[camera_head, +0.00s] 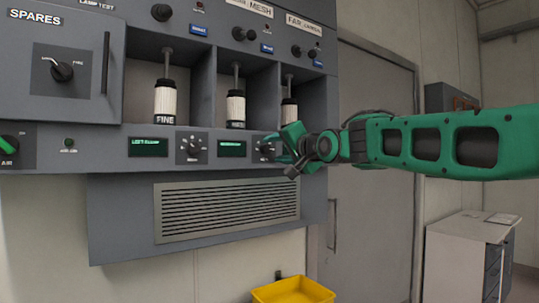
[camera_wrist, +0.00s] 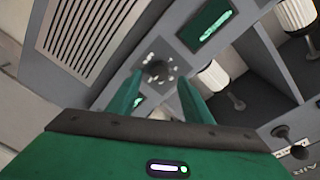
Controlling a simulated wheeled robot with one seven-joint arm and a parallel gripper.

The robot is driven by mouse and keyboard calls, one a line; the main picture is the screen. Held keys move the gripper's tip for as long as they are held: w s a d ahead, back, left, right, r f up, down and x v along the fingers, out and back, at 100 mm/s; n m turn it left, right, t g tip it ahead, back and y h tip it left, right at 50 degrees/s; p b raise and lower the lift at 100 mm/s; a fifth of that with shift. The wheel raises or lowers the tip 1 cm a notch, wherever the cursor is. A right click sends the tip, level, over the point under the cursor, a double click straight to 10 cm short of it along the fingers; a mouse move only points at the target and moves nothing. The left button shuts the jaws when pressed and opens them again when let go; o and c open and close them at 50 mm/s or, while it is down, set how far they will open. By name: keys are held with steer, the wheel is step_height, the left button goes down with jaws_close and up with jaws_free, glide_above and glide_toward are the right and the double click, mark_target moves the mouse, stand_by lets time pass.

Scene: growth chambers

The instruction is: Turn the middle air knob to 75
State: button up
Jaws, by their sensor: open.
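The middle air knob (camera_head: 267,148) is a dark round dial with pale marks around it, on the panel strip just right of the middle green display (camera_head: 232,148). My gripper (camera_head: 287,150) is at this strip, close to the knob and partly covering its right side. In the wrist view, the knob (camera_wrist: 156,68) appears ahead, between the two green fingers of my open gripper (camera_wrist: 160,80). Nothing is held. I cannot tell whether a fingertip touches the knob. Its pointer and number marks are too small to read. The display beside it (camera_wrist: 207,25) is lit but unreadable.
The left knob (camera_head: 191,146) and left display (camera_head: 148,147) are on the same strip. White canisters (camera_head: 165,103) stand in bays above. A vent grille (camera_head: 228,208) is below. A yellow bin (camera_head: 292,291) stands low in front. A white cabinet (camera_head: 455,265) is at right.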

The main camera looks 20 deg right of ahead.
mark_target(269, 151)
steer(key=shift+x, duration=1.9)
steer(key=c, duration=1.1)
steer(key=shift+o, duration=0.2)
steer(key=shift+f+n, duration=0.1)
steer(key=shift+n, duration=0.3)
steer(key=n, duration=0.3)
steer(key=shift+f+n, duration=0.15)
steer(key=shift+n, duration=0.15)
steer(key=shift+d+n+y, duration=0.1)
steer(key=shift+n+y, duration=0.2)
steer(key=shift+n, duration=2)
steer(key=shift+f, duration=0.1)
